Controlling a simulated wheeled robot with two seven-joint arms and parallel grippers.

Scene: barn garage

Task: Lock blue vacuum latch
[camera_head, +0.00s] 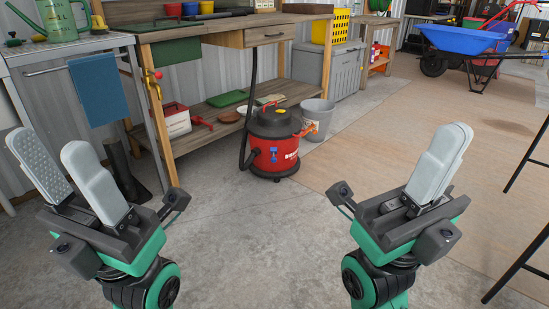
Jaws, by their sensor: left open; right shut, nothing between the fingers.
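A red shop vacuum (282,152) with a dark lid and a black hose stands on the concrete floor, in front of a wooden workbench. A small blue latch (274,154) shows on the front of its red body; it is too small to tell its position. My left gripper (62,155) is open and empty at the lower left, well short of the vacuum. My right gripper (454,135) is shut and empty at the right, also apart from the vacuum. Both grippers point up and away from me.
The workbench (243,38) with a lower shelf stands behind the vacuum. A grey bucket (318,117) is right beside the vacuum. A grey table with a blue towel (98,89) is at left. A blue wheelbarrow (460,40) stands far right. The floor between me and the vacuum is clear.

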